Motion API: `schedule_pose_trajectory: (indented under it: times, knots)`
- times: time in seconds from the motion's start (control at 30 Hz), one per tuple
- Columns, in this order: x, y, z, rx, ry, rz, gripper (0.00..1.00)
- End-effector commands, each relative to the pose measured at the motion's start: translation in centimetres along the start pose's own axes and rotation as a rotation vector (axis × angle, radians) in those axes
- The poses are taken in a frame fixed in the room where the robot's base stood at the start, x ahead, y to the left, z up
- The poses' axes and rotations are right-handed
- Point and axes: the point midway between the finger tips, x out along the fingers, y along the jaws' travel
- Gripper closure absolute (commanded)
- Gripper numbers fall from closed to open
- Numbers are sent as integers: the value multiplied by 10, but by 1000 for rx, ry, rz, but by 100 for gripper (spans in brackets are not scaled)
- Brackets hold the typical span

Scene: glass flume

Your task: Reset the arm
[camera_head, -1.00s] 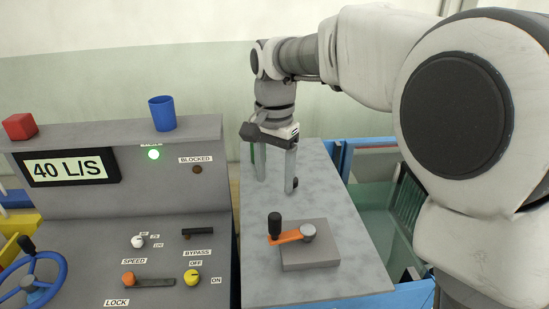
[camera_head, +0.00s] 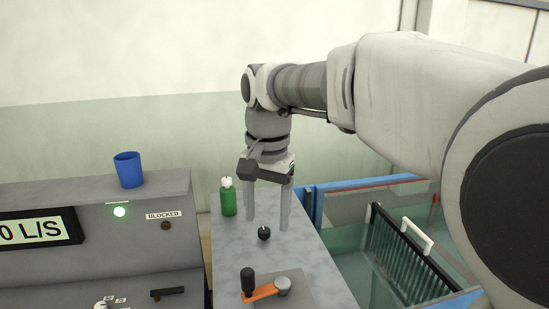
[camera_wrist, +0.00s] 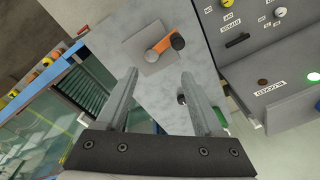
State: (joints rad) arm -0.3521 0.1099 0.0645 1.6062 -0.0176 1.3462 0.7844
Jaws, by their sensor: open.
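My gripper (camera_head: 268,222) is open and empty, pointing down above the grey bench top (camera_head: 240,262). In the head view its fingers straddle the line of sight to a small black knob (camera_head: 264,233). In the wrist view both fingers (camera_wrist: 158,82) stand apart with nothing held between them. A crank with an orange arm and black handle (camera_head: 264,291) sits on a grey block nearer the camera. It also shows in the wrist view (camera_wrist: 163,45), beyond the fingertips.
A green bottle (camera_head: 228,198) stands left of my gripper. The console (camera_head: 80,235) at left carries a blue cup (camera_head: 128,169), a lit green lamp (camera_head: 119,211) and a display. At right is the glass flume with a dark rack (camera_head: 405,262) and white handle (camera_head: 417,235).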

Motion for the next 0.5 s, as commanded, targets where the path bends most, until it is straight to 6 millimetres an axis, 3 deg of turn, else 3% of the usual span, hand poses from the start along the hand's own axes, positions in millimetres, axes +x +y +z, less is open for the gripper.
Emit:
schedule_pose_trajectory:
  times: [0.03, 0.23, 0.5]
  knots:
    - [-6, 18, 3, -13, 22, -14, 31]
    - [-13, 74, 16, -95, 103, -52, 31]
    - [-7, 143, 46, -201, 223, -76, 31]
